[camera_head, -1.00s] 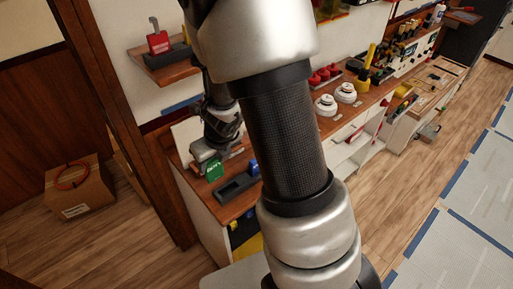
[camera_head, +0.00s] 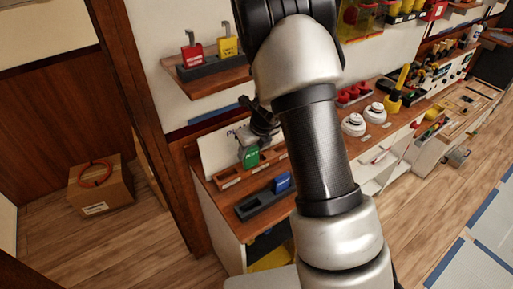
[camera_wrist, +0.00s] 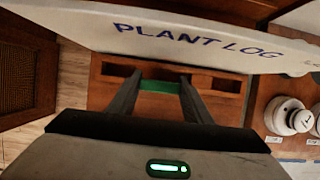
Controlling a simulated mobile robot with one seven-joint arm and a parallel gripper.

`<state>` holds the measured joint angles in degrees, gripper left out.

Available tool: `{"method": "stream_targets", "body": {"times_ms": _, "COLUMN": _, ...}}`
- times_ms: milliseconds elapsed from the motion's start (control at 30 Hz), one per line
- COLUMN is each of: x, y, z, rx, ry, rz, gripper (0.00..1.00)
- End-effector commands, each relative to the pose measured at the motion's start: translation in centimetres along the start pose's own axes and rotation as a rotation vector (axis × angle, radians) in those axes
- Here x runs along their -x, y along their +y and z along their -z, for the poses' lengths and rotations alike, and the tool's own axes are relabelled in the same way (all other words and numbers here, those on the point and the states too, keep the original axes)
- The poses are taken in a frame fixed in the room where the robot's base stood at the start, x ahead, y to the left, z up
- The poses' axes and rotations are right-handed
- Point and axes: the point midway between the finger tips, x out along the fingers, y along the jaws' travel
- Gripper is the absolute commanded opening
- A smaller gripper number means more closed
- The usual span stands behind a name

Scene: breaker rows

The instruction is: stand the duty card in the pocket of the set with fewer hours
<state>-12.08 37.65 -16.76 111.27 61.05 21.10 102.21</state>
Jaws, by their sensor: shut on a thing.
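My gripper (camera_head: 250,143) is shut on a green card-like piece (camera_head: 250,157) with small white marks, apparently the duty card. In the wrist view, the fingertips (camera_wrist: 158,84) close on the green piece (camera_wrist: 158,87), seen edge-on. It is in front of a white board marked PLANT LOG (camera_wrist: 200,36), whose other writing I cannot read. A brown wooden holder (camera_wrist: 180,76) with several slot-like pockets lies beyond the fingers. In the head view, the holder (camera_head: 228,181) shows pale labels too small to read. I cannot tell whether the green piece touches it.
A dark tray (camera_head: 252,207) with a blue piece (camera_head: 283,182) stands at the counter's front. A wall shelf (camera_head: 205,85) above holds red (camera_head: 192,55) and yellow (camera_head: 228,46) hooked pieces. White round fixtures (camera_head: 354,124) stand to the right. My arm hides part of the counter.

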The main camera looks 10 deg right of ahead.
Motion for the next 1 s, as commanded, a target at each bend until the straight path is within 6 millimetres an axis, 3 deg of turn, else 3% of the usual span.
{"method": "stream_targets", "body": {"times_ms": 100, "x": -0.4, "y": -2.2, "z": -1.1, "rx": -0.002, "ry": 0.0, "rz": 0.002, "gripper": 0.23}}
{"method": "stream_targets", "body": {"times_ms": 233, "x": -0.7, "y": -3.4, "z": -1.7, "rx": 0.0, "ry": 0.0, "rz": 0.001, "gripper": 0.23}}
{"method": "stream_targets", "body": {"times_ms": 600, "x": -4.0, "y": -3.5, "z": -0.3, "rx": -0.002, "ry": 0.002, "rz": -0.001, "gripper": 0.23}}
{"method": "stream_targets", "body": {"times_ms": 967, "x": -4.4, "y": -3.5, "z": -0.2, "rx": -0.001, "ry": 0.0, "rz": 0.0, "gripper": 0.23}}
{"method": "stream_targets", "body": {"times_ms": 1000, "x": -4.3, "y": -3.5, "z": -0.3, "rx": -0.001, "ry": 0.0, "rz": 0.0, "gripper": 0.5}}
